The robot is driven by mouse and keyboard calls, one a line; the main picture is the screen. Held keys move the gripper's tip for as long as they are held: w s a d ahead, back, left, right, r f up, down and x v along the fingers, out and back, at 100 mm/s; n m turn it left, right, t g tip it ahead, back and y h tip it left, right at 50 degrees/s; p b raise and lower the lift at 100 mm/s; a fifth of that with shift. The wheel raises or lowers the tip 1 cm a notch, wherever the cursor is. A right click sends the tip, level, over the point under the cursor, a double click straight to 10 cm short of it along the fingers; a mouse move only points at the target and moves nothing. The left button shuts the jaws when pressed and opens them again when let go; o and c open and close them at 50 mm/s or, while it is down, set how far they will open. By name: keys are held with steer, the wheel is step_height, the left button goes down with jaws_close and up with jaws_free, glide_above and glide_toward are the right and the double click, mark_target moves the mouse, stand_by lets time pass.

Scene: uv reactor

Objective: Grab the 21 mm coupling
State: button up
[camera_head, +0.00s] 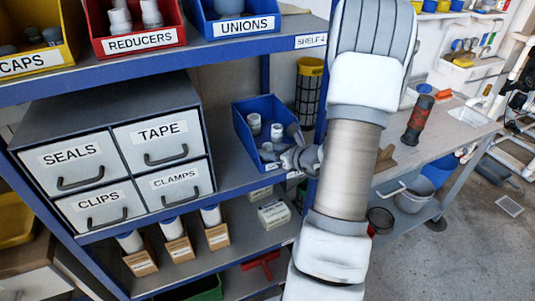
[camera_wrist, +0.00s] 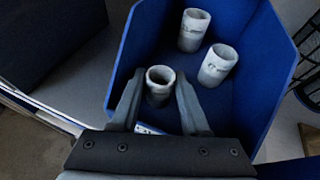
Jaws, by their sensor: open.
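Three pale grey pipe couplings stand in an open blue bin (camera_wrist: 262,35) on the shelf. In the wrist view, the nearest coupling (camera_wrist: 160,88) stands between the two fingers of my gripper (camera_wrist: 159,76), which is open, with a finger on each side. I cannot tell whether the fingers touch it. The other two couplings (camera_wrist: 193,30) (camera_wrist: 217,65) stand farther back and to the right. Their markings are too small to read, so I cannot tell which is 21 mm. In the head view, the bin (camera_head: 243,133) holds my gripper (camera_head: 272,150), partly hidden.
A grey drawer cabinet (camera_head: 110,137) stands left of the bin. Above is a blue shelf with yellow, red reducers (camera_head: 139,43) and blue unions bins. A black mesh holder (camera_head: 308,90) stands behind the bin at right. The workbench (camera_head: 440,130) lies beyond my arm.

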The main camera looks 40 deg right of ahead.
steer(key=shift+c, duration=0.2)
jaws_close()
